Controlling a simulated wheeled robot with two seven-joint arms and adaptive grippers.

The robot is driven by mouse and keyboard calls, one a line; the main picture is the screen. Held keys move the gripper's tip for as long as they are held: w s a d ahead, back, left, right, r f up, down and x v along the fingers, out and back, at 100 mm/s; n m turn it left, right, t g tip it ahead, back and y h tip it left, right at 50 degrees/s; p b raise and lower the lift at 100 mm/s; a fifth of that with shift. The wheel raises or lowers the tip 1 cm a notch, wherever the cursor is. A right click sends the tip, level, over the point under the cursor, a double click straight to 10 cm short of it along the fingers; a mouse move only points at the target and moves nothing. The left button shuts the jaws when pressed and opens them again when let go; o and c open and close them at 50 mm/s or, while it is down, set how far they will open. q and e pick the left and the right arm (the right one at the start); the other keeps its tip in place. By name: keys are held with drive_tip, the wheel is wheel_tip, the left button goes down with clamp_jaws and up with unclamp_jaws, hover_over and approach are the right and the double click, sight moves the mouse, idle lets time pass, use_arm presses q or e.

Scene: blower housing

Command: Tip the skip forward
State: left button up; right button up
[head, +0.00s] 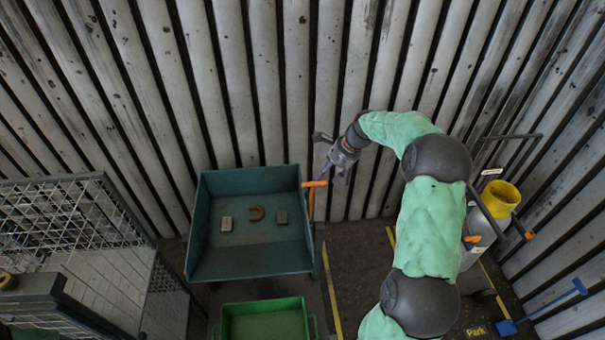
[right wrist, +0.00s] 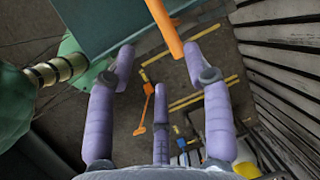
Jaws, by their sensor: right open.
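The skip is a teal, open tub (head: 205,215) in the middle of the head view, and it looks level. It holds two grey blocks (head: 227,224) and a reddish horseshoe-shaped piece (head: 257,213). An orange lever (head: 313,190) stands at its right side. My right gripper (head: 335,168) is open and empty, just up and right of the lever's top. In the right wrist view the lever (right wrist: 168,28) reaches down between the two outer purple fingers, and the skip's teal side (right wrist: 105,25) is at upper left. I cannot tell whether a finger touches the lever. My left gripper is not in view.
A green bin (head: 262,304) stands in front of the skip. A wire mesh cage (head: 60,215) fills the left. A yellow bucket (head: 501,198) on a trolley and a blue shovel (head: 508,327) are at right. A ribbed wall (head: 230,80) closes the back.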

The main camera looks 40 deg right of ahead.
sight(316, 184)
drive_tip(key=x, duration=0.9)
drive_tip(key=shift+w+d+f, duration=0.1)
drive_tip(key=shift+w+d, duration=0.05)
drive_tip(key=shift+w, duration=0.25)
clamp_jaws()
